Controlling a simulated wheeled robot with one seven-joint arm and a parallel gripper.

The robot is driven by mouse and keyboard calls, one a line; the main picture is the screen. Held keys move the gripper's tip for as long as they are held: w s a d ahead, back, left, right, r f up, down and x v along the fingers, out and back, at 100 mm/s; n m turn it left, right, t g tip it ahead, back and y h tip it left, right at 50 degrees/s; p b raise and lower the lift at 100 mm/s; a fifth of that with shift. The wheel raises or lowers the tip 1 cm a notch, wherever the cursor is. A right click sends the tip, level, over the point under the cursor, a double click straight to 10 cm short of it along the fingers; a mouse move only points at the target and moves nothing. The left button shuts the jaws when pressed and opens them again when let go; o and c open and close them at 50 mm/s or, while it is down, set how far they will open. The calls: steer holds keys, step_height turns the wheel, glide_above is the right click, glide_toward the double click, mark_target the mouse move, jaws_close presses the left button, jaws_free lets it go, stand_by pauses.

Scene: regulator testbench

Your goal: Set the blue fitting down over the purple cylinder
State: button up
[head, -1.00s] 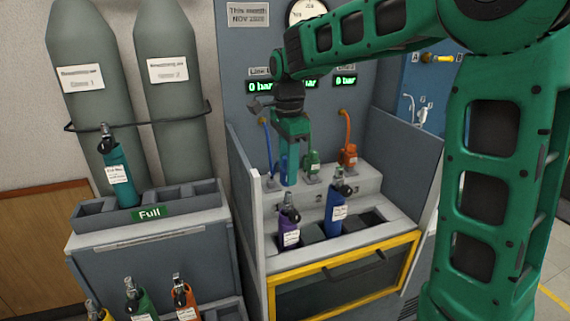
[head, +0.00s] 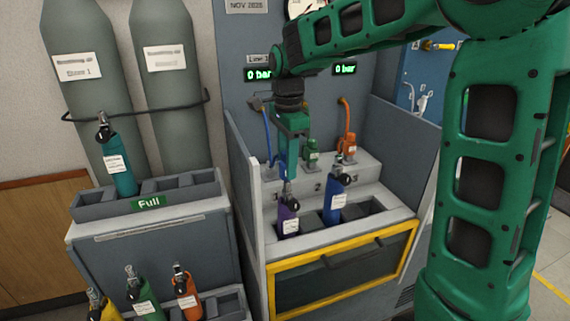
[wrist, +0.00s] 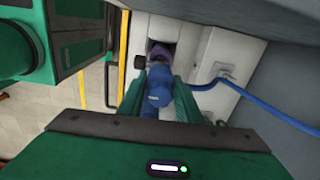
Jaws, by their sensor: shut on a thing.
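My gripper (wrist: 158,95) is shut on the blue fitting (wrist: 158,84), which sits between its two fingers in the wrist view. A blue hose (wrist: 280,115) shows at the right of that view. The purple cylinder (head: 288,218) stands in the left slot of the bench, with a white label and a black and metal valve on top. In the head view my gripper (head: 287,172) is just above this valve. In the wrist view the purple cylinder's top (wrist: 160,55) shows just beyond the fitting, partly hidden. I cannot tell whether the fitting touches the valve.
A blue cylinder (head: 335,200) stands in the slot to the right. Green (head: 312,151) and orange (head: 347,145) fittings sit on the ledge behind. Side panels (head: 247,165) flank the bench. A rack with a teal cylinder (head: 122,170) stands at left.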

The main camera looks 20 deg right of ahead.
steer(key=shift+f, duration=1.85)
stand_by(1.1)
steer(key=o, duration=1.3)
steer(key=shift+o, duration=0.2)
step_height(320, 180, up, 11)
steer(key=shift+f, duration=0.15)
steer(key=s+d+f+n, duration=0.4)
steer(key=s+d+n, duration=0.1)
steer(key=s+d, duration=0.8)
steer(key=s+d+f+n, duration=0.2)
steer(key=s+f+n, duration=0.1)
steer(key=s, duration=0.6)
steer(key=s+d+f+n, duration=0.2)
steer(key=s+f, duration=0.3)
steer(key=s, duration=0.4)
steer(key=shift+s+d+f+n, duration=0.15)
steer(key=shift+s+f+n, duration=0.1)
steer(key=shift+n, duration=0.35)
